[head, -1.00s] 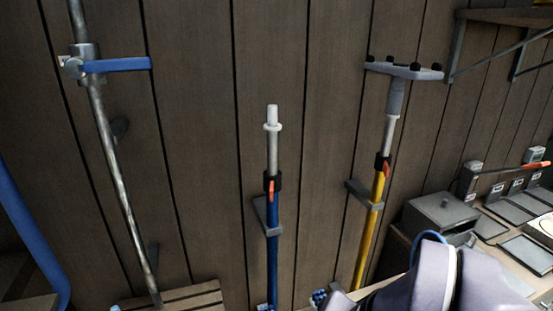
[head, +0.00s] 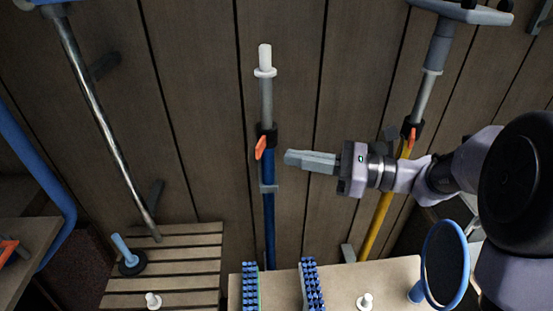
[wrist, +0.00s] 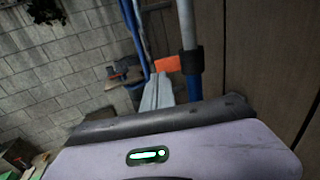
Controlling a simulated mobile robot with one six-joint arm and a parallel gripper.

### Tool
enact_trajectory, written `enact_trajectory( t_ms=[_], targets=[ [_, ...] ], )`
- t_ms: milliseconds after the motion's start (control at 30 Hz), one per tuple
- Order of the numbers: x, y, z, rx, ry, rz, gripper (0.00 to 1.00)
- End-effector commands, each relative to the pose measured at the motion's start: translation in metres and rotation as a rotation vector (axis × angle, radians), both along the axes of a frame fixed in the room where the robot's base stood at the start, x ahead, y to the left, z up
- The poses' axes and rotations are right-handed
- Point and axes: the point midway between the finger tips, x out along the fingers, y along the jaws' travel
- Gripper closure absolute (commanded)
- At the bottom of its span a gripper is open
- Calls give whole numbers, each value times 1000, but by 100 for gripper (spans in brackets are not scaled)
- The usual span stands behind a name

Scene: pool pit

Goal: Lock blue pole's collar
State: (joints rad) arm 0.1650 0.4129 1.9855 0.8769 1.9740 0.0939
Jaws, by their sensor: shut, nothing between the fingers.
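The blue pole (head: 269,210) stands upright against the plank wall, with a pale upper tube and a white tip. Its black collar (head: 266,132) carries an orange lever (head: 261,147) that sticks out at a slant to the lower left. In the wrist view the orange lever (wrist: 168,64) points left from the black collar (wrist: 191,60), just beyond my fingertips. My gripper (head: 288,158) is shut and empty, to the right of the collar and a little below it. A gap shows between the fingertips and the pole in the head view.
A yellow pole (head: 377,222) with its own orange lever stands behind my arm on the right. A bench (head: 335,284) below holds two blue brushes and a white fitting. A slatted bench (head: 190,259) is at lower left. A metal pole (head: 103,125) leans at left.

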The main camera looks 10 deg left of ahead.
Motion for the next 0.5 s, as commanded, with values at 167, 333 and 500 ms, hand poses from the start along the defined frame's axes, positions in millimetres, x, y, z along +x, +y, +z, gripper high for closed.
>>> enact_trajectory(
  t_ms=[167, 333, 500],
  targets=[
    [2, 32, -2, 0, -1, 2, 100],
    [4, 47, -1, -1, 1, 2, 100],
    [4, 49, 0, -1, 1, 0, 100]
  ],
)
